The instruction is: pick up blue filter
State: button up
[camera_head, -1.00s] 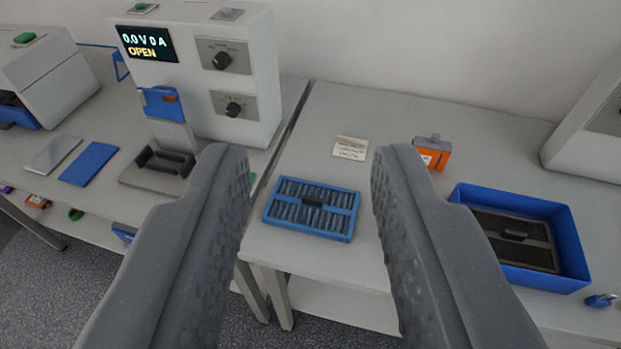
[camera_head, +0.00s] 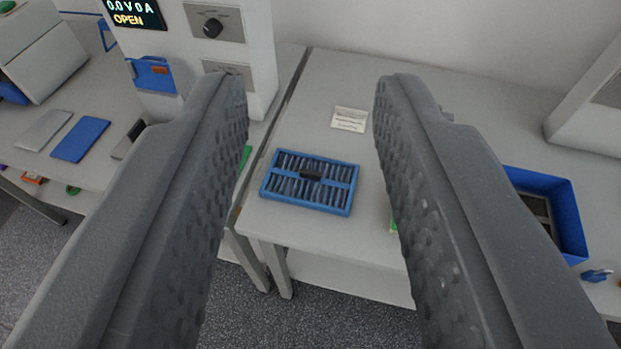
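The blue filter (camera_head: 349,172) is a flat rectangular blue frame with dark pleats and a small black handle at its middle. It lies flat near the front left corner of the right-hand table (camera_head: 300,228). My gripper (camera_head: 311,85) is open and empty. Its two grey textured fingers stand wide apart on either side of the filter in the picture, and nothing touches it. The filter shows whole between the fingers.
A white label card (camera_head: 349,119) lies behind the filter. A blue bin (camera_head: 570,215) with a dark slab inside stands at right, partly hidden by the right finger. A white device (camera_head: 262,40) reading OPEN stands on the left table. A narrow gap separates the tables.

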aim_at(325, 185)
jog(key=z, duration=1.4)
jog(key=k, duration=0.95)
jog(key=u, duration=1.45)
jog(key=i, duration=1)
